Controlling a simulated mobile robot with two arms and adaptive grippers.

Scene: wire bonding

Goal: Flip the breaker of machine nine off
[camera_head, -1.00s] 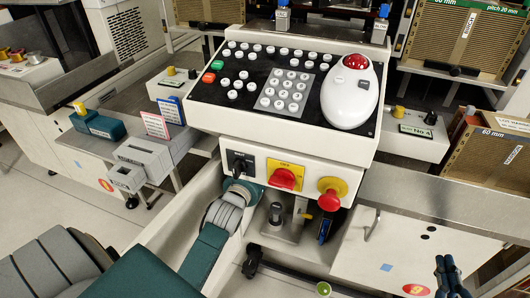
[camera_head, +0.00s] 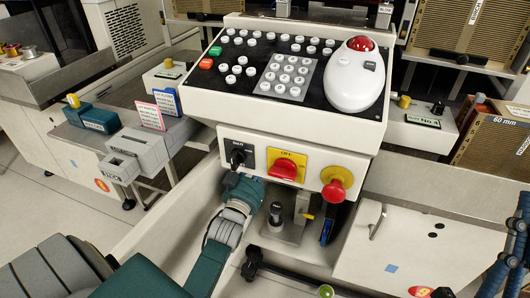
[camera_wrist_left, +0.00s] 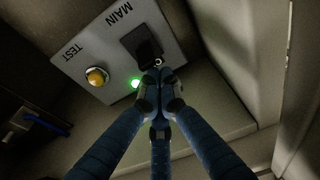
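In the left wrist view, a grey panel (camera_wrist_left: 75,62) marked MAIN and TEST carries a black breaker switch (camera_wrist_left: 139,46), a yellow test button (camera_wrist_left: 96,76) and a lit green lamp (camera_wrist_left: 136,83). My left gripper's (camera_wrist_left: 160,84) fingers are drawn together with their tips at the lower edge of the breaker; I cannot tell whether they touch it. In the head view, my left arm reaches under the front of the console (camera_head: 300,140), which hides its fingers. My right gripper (camera_head: 515,245) is partly cut off at the right edge.
The console front has a black rotary switch (camera_head: 237,155), a red knob on yellow (camera_head: 283,171) and a red emergency button (camera_head: 334,190). A metal post (camera_head: 276,215) stands beneath, right of my left wrist. A wall (camera_wrist_left: 268,80) is close right of my fingers.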

